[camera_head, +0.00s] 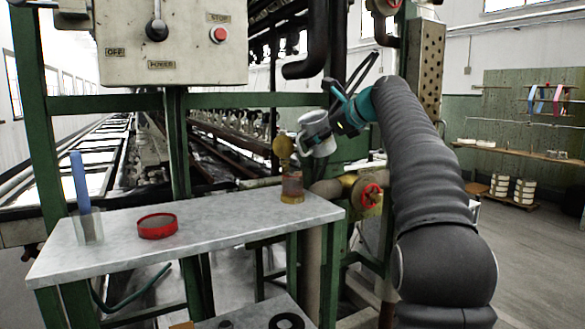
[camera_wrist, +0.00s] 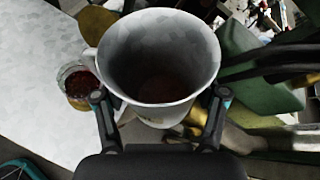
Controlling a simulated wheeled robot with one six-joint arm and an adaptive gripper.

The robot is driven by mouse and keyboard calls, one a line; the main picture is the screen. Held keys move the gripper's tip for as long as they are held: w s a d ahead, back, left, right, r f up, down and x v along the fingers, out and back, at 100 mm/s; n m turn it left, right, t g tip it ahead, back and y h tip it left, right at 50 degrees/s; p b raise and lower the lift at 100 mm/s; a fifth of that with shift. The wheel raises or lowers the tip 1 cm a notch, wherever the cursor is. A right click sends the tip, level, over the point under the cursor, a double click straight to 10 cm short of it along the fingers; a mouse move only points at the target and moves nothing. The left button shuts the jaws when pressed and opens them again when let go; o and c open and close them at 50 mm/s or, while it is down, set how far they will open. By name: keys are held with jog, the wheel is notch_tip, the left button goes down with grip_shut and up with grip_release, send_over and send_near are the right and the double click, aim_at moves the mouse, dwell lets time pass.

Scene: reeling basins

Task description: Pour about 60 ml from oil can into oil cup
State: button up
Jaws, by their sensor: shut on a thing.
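The oil can (camera_head: 317,134), a pale grey mug-like vessel, is held in the air by my gripper (camera_head: 338,124) and looks tilted in the head view. In the wrist view I look into the can's wide mouth (camera_wrist: 155,45); a dark reddish bottom or liquid shows inside. My gripper's fingers (camera_wrist: 160,98) are shut on its sides. The oil cup (camera_head: 292,187), a small clear cup with dark red contents and a yellow base, stands at the right end of the marble table. The can is above and slightly right of it. The cup also shows left of the can in the wrist view (camera_wrist: 78,86).
On the marble table (camera_head: 215,212) are a red round tin (camera_head: 157,226) and a clear holder with a blue stick (camera_head: 81,185) at left. An ochre round piece (camera_head: 283,147) is close beside the can. A red valve wheel (camera_head: 371,195) and pipes are right of the table.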

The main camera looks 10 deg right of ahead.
aim_at(326, 145)
jog(key=f, duration=0.1)
jog(key=d+f+m, duration=0.1)
jog(key=y, duration=0.1)
jog(key=shift+w+d+f+m+g, duration=0.25)
jog(key=shift+w+f+m+g, duration=0.05)
jog(key=shift+w+f+m, duration=0.1)
jog(key=shift+w+d+f+m+y, duration=0.15)
jog(key=shift+d+f+m+y, duration=0.2)
jog(key=shift+m+y, duration=0.35)
